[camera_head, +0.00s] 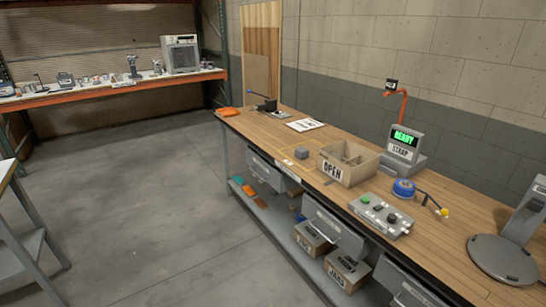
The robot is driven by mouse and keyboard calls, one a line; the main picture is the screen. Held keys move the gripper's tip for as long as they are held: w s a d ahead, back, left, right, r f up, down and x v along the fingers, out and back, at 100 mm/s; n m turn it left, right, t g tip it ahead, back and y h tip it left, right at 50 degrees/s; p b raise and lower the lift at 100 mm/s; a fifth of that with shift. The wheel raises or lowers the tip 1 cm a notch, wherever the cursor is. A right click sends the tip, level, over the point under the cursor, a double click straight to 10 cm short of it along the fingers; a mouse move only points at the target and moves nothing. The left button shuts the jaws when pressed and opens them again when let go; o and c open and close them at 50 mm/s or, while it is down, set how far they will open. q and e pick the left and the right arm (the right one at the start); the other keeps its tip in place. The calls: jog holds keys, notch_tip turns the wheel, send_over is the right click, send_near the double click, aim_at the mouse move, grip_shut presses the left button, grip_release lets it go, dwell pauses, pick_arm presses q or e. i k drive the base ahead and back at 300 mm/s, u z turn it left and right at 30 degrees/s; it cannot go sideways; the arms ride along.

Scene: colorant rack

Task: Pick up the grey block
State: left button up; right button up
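A small grey block (301,153) sits on the wooden workbench (268,128), left of an open box labelled OPEN (334,170). Thin yellow lines are marked on the bench top around the block. Nothing is holding the block. Neither of my grippers is in view.
A grey control box (382,215) with knobs, a blue round item (404,188) and a grey round-based device (503,262) stand along the bench to the right. A white sign (305,125) lies farther back. The floor left of the bench is clear.

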aim_at(301, 152)
jog(key=u, duration=0.4)
jog(key=i, duration=0.7)
jog(key=u, duration=0.3)
